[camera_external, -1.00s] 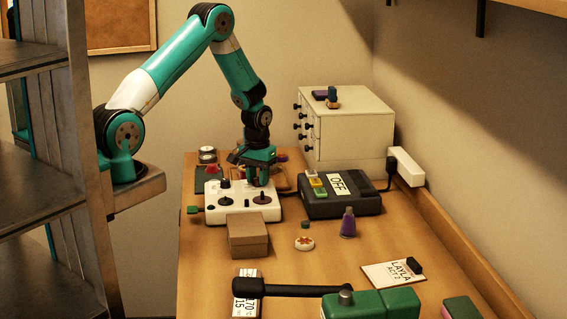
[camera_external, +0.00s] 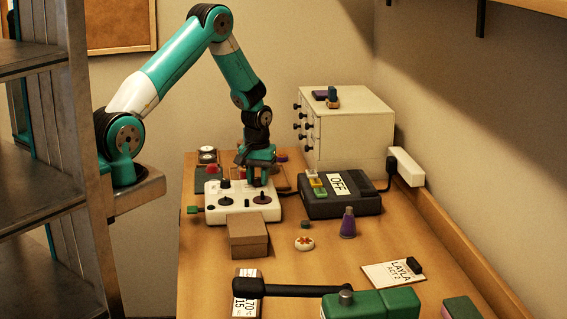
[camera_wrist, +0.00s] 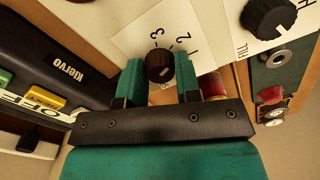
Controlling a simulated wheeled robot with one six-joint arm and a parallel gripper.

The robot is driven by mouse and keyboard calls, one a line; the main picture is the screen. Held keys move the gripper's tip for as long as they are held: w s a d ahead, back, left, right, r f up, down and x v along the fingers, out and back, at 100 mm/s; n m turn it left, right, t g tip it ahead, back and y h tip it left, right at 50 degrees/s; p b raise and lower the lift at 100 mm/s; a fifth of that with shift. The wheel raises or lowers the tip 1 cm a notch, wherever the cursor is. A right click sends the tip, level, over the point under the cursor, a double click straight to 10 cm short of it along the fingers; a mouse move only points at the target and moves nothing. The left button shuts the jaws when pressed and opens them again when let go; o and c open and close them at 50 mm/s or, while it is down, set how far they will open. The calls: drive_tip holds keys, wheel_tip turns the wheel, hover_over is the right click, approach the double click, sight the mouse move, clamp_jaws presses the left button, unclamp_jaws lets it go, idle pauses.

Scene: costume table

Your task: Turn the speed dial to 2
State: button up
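In the wrist view a dark round dial (camera_wrist: 159,66) sits on a white label (camera_wrist: 134,42) with the numbers 3, 2 and 1 around it. A small pale mark shows on the dial, but I cannot tell exactly which number it faces. My gripper (camera_wrist: 162,78) has a green finger on each side of the dial, very close to it. I cannot tell whether the fingers touch it. In the external view my gripper (camera_external: 259,183) points down at the white control box (camera_external: 240,212); it hides the dial between its fingers there.
Another black dial (camera_wrist: 268,17), by the word FILL, is at the upper right in the wrist view. The dark device with the OFF label (camera_external: 340,185) stands close on the right. A brown box (camera_external: 248,240) is in front. A white drawer cabinet (camera_external: 348,140) stands behind.

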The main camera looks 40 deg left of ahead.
sight(259, 178)
drive_tip(key=o, duration=0.4)
drive_tip(key=shift+r, duration=0.15)
wheel_tip(259, 178, up, 17)
drive_tip(key=b, duration=0.3)
drive_tip(key=shift+r, duration=0.1)
drive_tip(key=s+a+r+n+y, duration=0.1)
drive_tip(key=s+a+r+y, duration=0.15)
drive_tip(key=s+a, duration=0.9)
drive_tip(key=s+a+r+n+y, duration=0.1)
drive_tip(key=s+a+r+y, duration=0.15)
drive_tip(key=s+a, duration=0.9)
drive_tip(key=s+d+r+p, duration=0.1)
drive_tip(key=d+r+p, duration=0.1)
drive_tip(key=r+p, duration=0.5)
drive_tip(key=s+d+r+p, duration=0.1)
drive_tip(key=s+r+p, duration=0.1)
drive_tip(key=r+p, duration=0.5)
drive_tip(key=shift+s+d+r+h, duration=0.25)
drive_tip(key=shift+d+r+h, duration=0.15)
